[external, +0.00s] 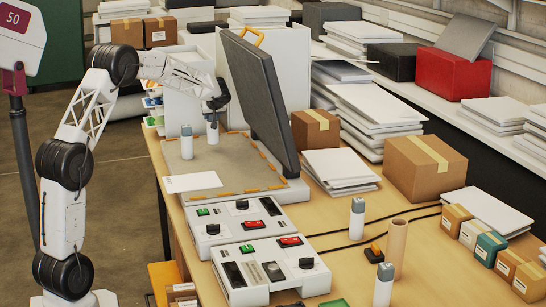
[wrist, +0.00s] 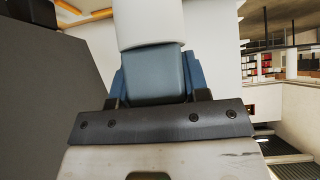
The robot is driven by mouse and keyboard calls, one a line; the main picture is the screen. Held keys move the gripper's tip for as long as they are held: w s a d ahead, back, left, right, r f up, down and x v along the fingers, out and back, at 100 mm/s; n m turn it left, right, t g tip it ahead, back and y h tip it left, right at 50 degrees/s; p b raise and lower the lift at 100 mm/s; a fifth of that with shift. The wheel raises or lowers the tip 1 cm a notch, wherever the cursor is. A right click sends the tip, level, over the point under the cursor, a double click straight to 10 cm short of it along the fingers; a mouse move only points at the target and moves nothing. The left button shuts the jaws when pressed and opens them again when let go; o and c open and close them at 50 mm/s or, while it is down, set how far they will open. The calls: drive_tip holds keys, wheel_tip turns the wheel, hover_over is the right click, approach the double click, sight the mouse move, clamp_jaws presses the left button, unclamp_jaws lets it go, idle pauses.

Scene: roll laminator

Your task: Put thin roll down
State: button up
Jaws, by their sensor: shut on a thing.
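My gripper (external: 214,103) is over the grey flat bed of the laminator (external: 232,165), beside its raised dark lid (external: 262,95). It is shut on a slim white cylinder with a blue-grey end (external: 212,134), probably the thin roll, which hangs upright below the fingers. In the wrist view the blue fingers of my gripper (wrist: 154,78) flank the blue-grey end, and the white part of the cylinder (wrist: 150,22) extends beyond. I cannot tell whether its lower end touches the bed. A similar white cylinder (external: 186,143) stands upright on the bed, just left of it.
A white sheet (external: 192,182) lies at the bed's front left corner. Two control boxes (external: 235,220) are in front. A cardboard tube (external: 397,243), more white cylinders (external: 357,218) and boxes (external: 425,166) stand to the right. The lid is a close obstacle.

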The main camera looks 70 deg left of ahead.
drive_tip(key=shift+f, duration=1.85)
drive_tip(key=o, duration=0.9)
drive_tip(key=shift+o, duration=0.2)
drive_tip(key=shift+v, duration=0.8)
drive_tip(key=v, duration=1)
drive_tip(key=shift+d+r, duration=0.2)
drive_tip(key=shift+r, duration=0.05)
